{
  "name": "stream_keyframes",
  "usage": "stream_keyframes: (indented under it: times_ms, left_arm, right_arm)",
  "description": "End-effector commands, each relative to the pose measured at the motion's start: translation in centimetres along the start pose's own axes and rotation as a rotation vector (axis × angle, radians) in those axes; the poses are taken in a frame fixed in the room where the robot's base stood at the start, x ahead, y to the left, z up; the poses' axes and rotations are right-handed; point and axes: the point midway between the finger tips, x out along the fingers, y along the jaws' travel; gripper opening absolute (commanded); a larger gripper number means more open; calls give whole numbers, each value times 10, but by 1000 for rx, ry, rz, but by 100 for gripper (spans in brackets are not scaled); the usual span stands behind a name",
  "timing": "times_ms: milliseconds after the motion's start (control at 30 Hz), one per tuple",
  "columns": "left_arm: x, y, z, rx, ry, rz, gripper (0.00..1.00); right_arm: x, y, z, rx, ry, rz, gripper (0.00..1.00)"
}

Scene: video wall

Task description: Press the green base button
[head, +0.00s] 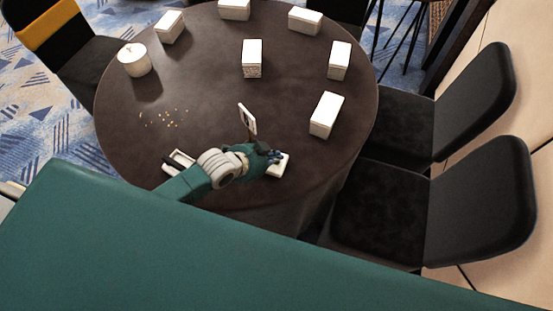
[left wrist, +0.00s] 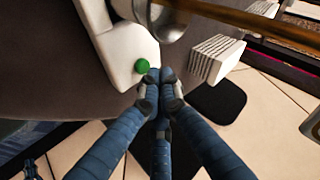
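The green base button (left wrist: 142,66) is a small round green dot near the edge of a white base (left wrist: 115,40) in the left wrist view. In the head view the white base (head: 283,168) stands near the table's front edge, and the button is hidden there. My left gripper (head: 272,155) is over the base in the head view. In the left wrist view its blue fingers (left wrist: 160,77) are shut, tips together, with nothing between them. The tips appear just right of and below the button; I cannot tell whether they touch it. My right gripper is not in view.
The round dark table (head: 210,85) holds several white blocks (head: 326,114), a white cylinder (head: 134,60) and scattered crumbs (head: 163,119). A small upright white panel (head: 247,119) stands close behind my left gripper. Black chairs (head: 480,205) stand at the right.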

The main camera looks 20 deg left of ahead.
Motion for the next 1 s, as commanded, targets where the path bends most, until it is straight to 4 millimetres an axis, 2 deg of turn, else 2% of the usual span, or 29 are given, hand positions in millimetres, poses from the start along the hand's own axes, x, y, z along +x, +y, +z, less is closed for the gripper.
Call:
stream_keyframes:
  times_ms: [1000]
  left_arm:
    - [6,4,5,0,0,0,0]
  right_arm:
    - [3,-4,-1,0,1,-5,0]
